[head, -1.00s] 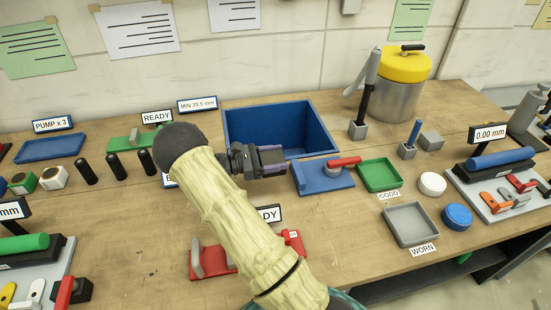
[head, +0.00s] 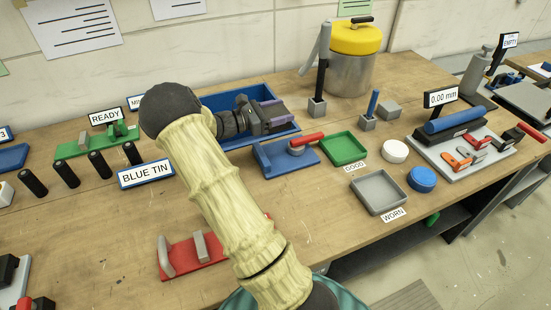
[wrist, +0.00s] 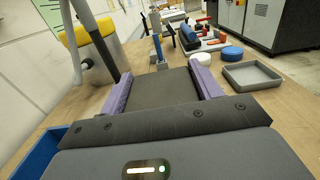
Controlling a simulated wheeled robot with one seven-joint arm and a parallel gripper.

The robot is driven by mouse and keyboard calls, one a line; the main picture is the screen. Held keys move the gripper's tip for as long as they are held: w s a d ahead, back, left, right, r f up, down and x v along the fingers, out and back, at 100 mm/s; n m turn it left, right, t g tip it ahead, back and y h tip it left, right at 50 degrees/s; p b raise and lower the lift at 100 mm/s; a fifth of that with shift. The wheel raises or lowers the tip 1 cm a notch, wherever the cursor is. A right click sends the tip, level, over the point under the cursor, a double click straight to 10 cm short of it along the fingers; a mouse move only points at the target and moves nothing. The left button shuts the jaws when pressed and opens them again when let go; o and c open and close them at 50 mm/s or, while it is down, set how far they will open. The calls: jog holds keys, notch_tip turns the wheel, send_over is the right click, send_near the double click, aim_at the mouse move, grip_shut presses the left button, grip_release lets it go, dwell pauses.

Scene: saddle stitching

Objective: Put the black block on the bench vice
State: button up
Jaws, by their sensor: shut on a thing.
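My gripper (head: 272,112) is above the blue open bin in the head view. Its purple fingers are shut on the black block (wrist: 165,88), a dark flat-topped piece between them in the wrist view. In the head view the arm and fingers mostly hide the block. A red fixture with upright grey jaws (head: 200,247), which looks like the bench vice, sits on the bench near its front edge. It is left of my forearm, which partly covers it. My gripper is well apart from it.
A blue bin (head: 222,101) lies below my gripper. A blue fixture with a red lever (head: 285,155), a green tray (head: 344,147) and a grey tray (head: 379,194) stand to the right. A tall grey post (head: 322,70) and yellow-lidded tin (head: 350,60) stand behind.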

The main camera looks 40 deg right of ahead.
notch_tip(320, 180, down, 6)
jog(key=p, duration=0.1)
dwell(0.4)
jog(key=shift+f, duration=0.1)
jog(key=shift+f+p, duration=0.35)
jog(key=shift+f, duration=1.55)
jog(key=shift+s+f+b, duration=0.1)
jog(key=shift+f+b, duration=0.3)
jog(key=shift+f, duration=0.15)
